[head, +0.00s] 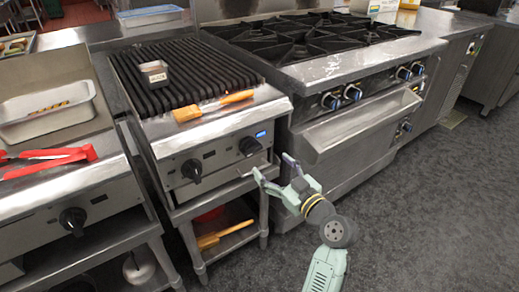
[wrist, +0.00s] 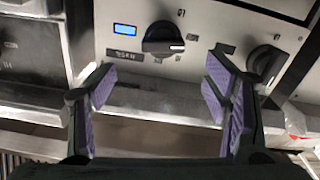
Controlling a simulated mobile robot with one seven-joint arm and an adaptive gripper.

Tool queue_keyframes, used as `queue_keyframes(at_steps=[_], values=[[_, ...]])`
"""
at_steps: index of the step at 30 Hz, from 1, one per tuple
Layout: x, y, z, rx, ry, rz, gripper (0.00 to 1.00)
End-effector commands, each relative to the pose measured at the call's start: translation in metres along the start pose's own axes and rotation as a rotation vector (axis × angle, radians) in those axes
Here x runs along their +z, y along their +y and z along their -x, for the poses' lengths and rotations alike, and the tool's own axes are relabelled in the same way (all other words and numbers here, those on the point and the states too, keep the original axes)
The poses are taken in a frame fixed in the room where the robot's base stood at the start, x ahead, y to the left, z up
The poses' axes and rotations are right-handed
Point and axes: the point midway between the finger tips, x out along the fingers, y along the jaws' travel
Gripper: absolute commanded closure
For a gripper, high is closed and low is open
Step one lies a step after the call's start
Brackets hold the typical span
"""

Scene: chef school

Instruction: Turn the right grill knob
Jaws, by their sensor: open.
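The grill (head: 215,135) stands left of centre in the head view, with two black knobs on its front panel. The right knob (head: 250,146) sits by a small blue display; it also shows in the wrist view (wrist: 163,38), at upper middle. The left knob (head: 191,170) is also in the wrist view (wrist: 265,62), at the right, as that view is turned over. My gripper (head: 272,166) is open and empty, in front of and slightly below the right knob. In the wrist view its purple-padded fingers (wrist: 160,80) are spread either side of that knob's line, apart from it.
A brush (head: 213,106) and a small clear container (head: 154,73) lie on the grill top. A stove (head: 345,70) with several knobs adjoins on the right. Red tongs (head: 50,160) lie on the left unit. Another brush (head: 222,236) lies on the shelf below. Floor at right is clear.

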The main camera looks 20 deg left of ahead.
Motion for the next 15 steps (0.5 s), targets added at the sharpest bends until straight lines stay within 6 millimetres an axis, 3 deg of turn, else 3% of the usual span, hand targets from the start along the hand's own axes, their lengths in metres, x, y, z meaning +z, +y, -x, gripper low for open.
queue_keyframes(at_steps=[5, 15], values=[[-0.001, -0.005, -0.018, -0.017, -0.002, -0.006, 0.3], [-0.001, -0.004, -0.081, -0.013, -0.003, -0.004, 0.3]])
